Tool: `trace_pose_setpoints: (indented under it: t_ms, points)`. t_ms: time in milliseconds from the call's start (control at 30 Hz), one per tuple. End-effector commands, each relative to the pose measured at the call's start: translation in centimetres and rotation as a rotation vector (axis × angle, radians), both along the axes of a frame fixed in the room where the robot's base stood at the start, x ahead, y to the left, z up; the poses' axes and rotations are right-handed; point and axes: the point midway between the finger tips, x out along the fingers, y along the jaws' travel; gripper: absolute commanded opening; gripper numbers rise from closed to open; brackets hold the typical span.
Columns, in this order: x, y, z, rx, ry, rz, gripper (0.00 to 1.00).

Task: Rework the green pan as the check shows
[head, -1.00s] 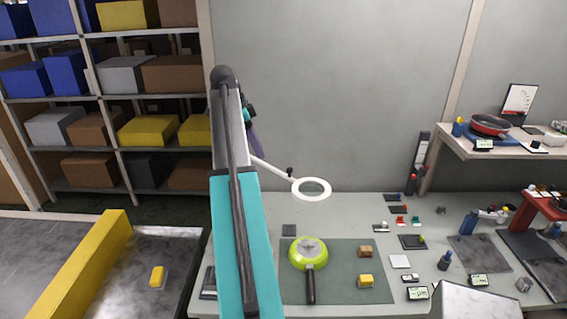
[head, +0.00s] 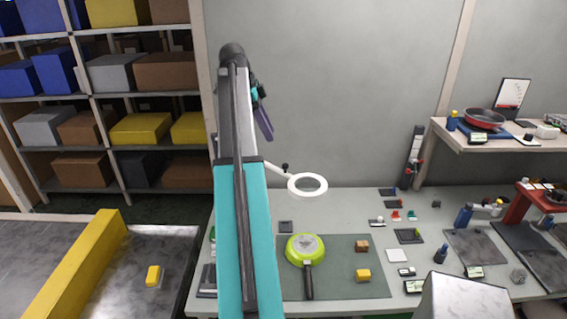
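The green pan (head: 291,249) lies on the dark green mat (head: 345,285) on the bench. Its black handle points toward the front, and a pale grey patch shows in its middle. I cannot tell whether it lies face up or face down. My arm rises in front of the bench at the left of the mat. My gripper is not clearly visible; only a dark purple part shows behind the upper arm link, above the bench. No check result is readable.
A white ring lamp (head: 323,185) stands over the bench behind the pan. A brown block (head: 362,246) and a yellow block (head: 363,275) lie on the mat. Small tools and displays crowd the right side. A red pan (head: 484,117) sits on the raised shelf (head: 470,147).

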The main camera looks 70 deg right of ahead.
Motion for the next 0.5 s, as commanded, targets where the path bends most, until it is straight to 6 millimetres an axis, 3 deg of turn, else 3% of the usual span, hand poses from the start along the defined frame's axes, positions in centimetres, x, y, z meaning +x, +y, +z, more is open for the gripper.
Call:
trace_pose_setpoints:
  t_ms: [500]
  points:
    - [-1.2,-0.5,-3.3,0.002,0.001,-0.002,0.37]
